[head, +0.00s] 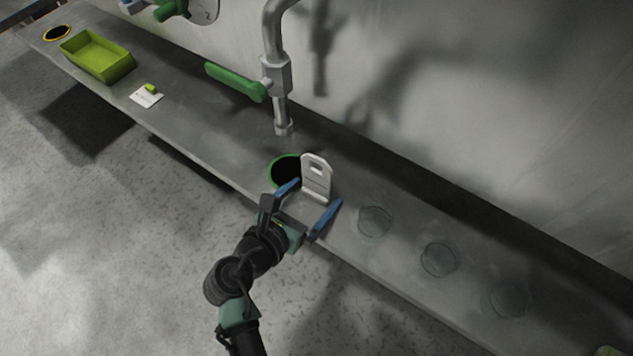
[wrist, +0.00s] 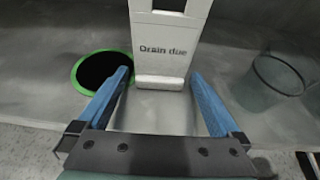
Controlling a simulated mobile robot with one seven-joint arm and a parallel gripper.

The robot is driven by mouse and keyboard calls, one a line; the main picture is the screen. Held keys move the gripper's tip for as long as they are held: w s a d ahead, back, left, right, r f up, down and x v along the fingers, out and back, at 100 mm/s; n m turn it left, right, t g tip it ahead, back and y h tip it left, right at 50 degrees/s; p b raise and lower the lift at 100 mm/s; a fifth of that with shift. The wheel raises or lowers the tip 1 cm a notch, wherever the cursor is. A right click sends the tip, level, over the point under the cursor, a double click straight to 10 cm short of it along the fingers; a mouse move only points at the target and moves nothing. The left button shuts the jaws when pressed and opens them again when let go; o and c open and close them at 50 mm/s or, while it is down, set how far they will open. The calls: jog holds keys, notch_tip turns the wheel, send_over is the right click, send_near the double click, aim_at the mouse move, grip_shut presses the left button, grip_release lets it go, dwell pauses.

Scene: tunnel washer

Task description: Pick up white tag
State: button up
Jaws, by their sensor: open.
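The white tag (head: 316,177) stands upright on the grey counter, with a slot near its top and a small foot at its base. In the wrist view the tag (wrist: 165,45) reads "Drain due", and its top is cut off by the frame. My gripper (head: 314,206) is open, with its two blue fingers spread apart. In the wrist view my gripper (wrist: 163,78) has one finger on each side of the tag's lower part. The gap between the fingers looks empty, and I cannot tell whether the tag's base reaches between them.
A green-rimmed hole (head: 283,170) lies just left of the tag. A pipe with a green lever (head: 236,82) hangs above. Several clear glasses (head: 375,222) stand to the right. A green tray (head: 97,56) and a small card (head: 146,97) are at the far left.

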jog(key=shift+c, duration=0.3)
jog(key=c, duration=1.2)
notch_tip(320, 180, up, 10)
jog(key=p, duration=0.1)
jog(key=shift+p, duration=0.3)
